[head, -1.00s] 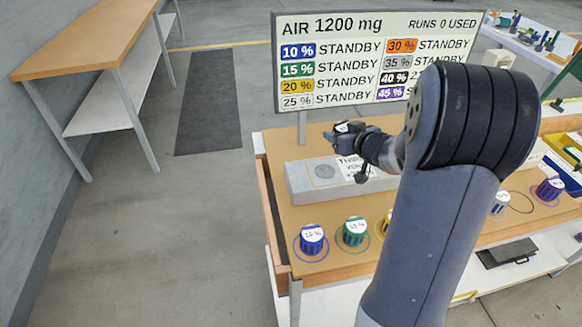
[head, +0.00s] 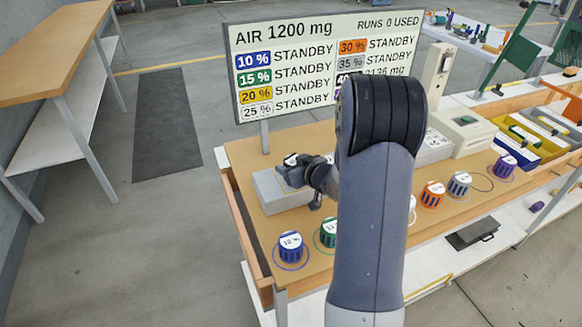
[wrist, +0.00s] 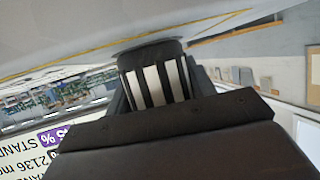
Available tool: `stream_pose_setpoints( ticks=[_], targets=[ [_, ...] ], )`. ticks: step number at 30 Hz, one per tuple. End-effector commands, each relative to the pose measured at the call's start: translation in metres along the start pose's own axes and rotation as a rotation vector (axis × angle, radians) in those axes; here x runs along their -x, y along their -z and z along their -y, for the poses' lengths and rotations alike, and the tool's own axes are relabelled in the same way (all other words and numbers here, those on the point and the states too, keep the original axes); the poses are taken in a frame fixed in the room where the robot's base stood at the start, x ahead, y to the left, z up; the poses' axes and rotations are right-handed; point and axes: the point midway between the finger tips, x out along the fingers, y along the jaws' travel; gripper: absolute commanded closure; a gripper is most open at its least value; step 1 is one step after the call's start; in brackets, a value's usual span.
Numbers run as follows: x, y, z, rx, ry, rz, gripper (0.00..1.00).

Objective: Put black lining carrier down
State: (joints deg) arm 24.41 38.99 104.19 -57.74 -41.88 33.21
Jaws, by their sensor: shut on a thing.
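The black lining carrier (wrist: 158,82) is a dark cup with white stripes, held between the jaws in the wrist view. In the head view its white-labelled top (head: 291,159) shows at the end of my gripper (head: 292,171). My gripper is shut on it, over or beside the pale grey block (head: 268,186) at the left of the bench. Whether the carrier touches the block cannot be told. A thin dark ring (head: 492,188) on the bench, between the grey and purple carriers, stands empty.
Blue (head: 290,247), green (head: 326,233), orange (head: 432,195), grey (head: 459,184) and purple (head: 505,166) carriers stand along the bench front. My arm hides part of the row. The sign board (head: 322,65) rises behind. A pale machine (head: 462,133) and yellow tray (head: 520,150) are right.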

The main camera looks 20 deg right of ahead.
Motion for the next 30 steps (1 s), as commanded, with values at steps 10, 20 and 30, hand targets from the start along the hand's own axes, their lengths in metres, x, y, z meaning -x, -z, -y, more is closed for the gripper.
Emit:
stream_pose_setpoints(
  ticks=[10, 20, 30],
  targets=[
    [-0.0016, -0.0037, -0.0001, 0.000, 0.000, 0.000, 0.72],
    [-0.0011, -0.0027, 0.0000, 0.000, 0.000, 0.000, 0.27],
    [0.0068, 0.0012, -0.0010, 0.000, -0.003, -0.001, 0.27]
  ],
)
